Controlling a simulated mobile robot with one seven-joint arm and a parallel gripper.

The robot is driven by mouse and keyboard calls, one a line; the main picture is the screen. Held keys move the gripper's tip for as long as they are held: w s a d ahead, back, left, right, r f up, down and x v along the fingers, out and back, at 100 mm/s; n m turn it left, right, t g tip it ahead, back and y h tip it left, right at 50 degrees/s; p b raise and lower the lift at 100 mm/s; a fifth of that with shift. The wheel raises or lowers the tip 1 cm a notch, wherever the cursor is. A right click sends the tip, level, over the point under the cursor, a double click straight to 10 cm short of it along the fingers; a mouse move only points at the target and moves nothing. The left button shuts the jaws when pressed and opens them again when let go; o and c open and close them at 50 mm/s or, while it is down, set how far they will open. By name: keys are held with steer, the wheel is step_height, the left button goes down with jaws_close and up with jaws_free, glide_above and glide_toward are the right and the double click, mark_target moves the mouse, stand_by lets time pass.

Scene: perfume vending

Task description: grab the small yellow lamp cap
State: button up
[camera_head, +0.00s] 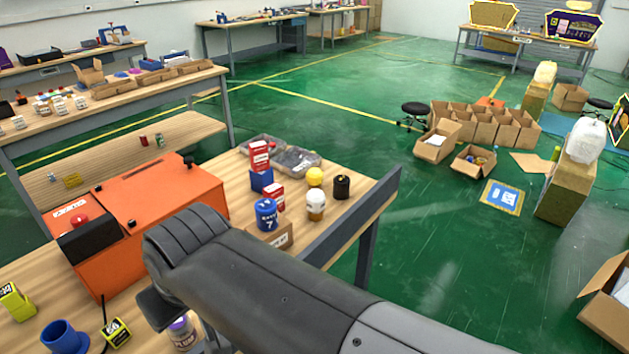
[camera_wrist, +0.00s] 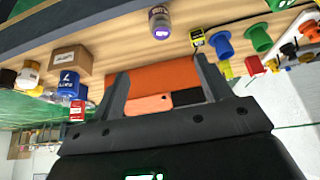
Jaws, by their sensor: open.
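The small yellow lamp cap (camera_head: 315,176) is a rounded yellow piece on the wooden table near its right end. It stands behind a white jar (camera_head: 316,205) and left of a black cap (camera_head: 342,186). In the wrist view, a small yellow piece at the left (camera_wrist: 35,92), partly hidden by the white jar, looks like the same cap. My gripper (camera_wrist: 161,70) is open, with nothing visibly held between its fingers. The orange box shows beyond the fingers, and the cap lies well off to their left.
The orange box (camera_head: 150,215) stands on the table beside my arm. A blue cap (camera_head: 266,215), a small cardboard box (camera_head: 277,236), red-and-white boxes (camera_head: 259,156) and grey trays (camera_head: 297,160) crowd the cap's surroundings. A dark raised rail (camera_head: 352,215) edges the table's right end.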

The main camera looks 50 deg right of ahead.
steer(key=shift+o, duration=0.9)
